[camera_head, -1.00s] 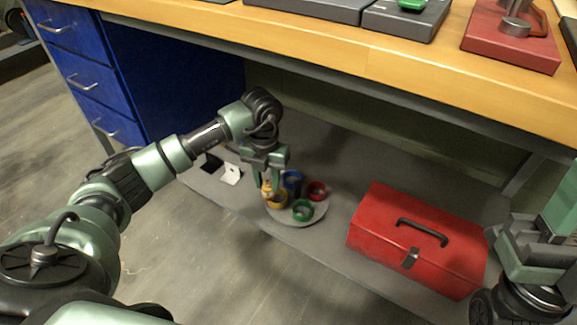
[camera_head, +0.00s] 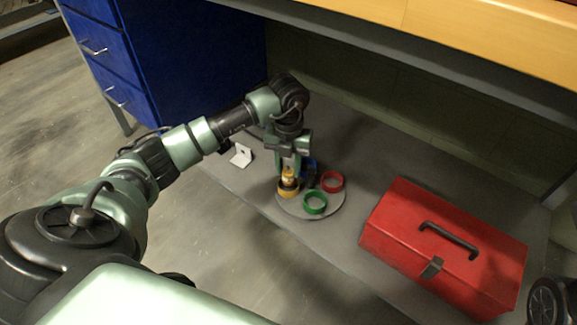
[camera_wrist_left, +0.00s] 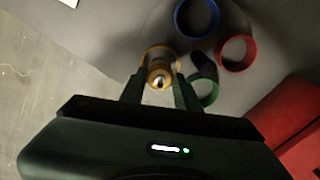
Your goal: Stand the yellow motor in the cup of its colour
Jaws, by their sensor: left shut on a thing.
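My left gripper (camera_head: 289,170) points down over the round tray and is shut on the yellow motor (camera_head: 289,176). The motor looks about upright. Its lower end is at the yellow cup (camera_head: 288,191), a short open ring at the tray's left side. In the left wrist view the cup's rim (camera_wrist_left: 152,51) shows around the motor (camera_wrist_left: 159,77), between my fingertips. I cannot tell whether the motor touches the cup's floor. My right gripper is out of view.
The grey round tray (camera_head: 335,214) also holds a green cup (camera_head: 315,203), a red cup (camera_head: 332,181) and a blue cup (camera_wrist_left: 196,17). A dark cylinder (camera_wrist_left: 204,65) is among them. A red toolbox (camera_head: 440,250) stands right; a white bracket (camera_head: 241,156) lies left.

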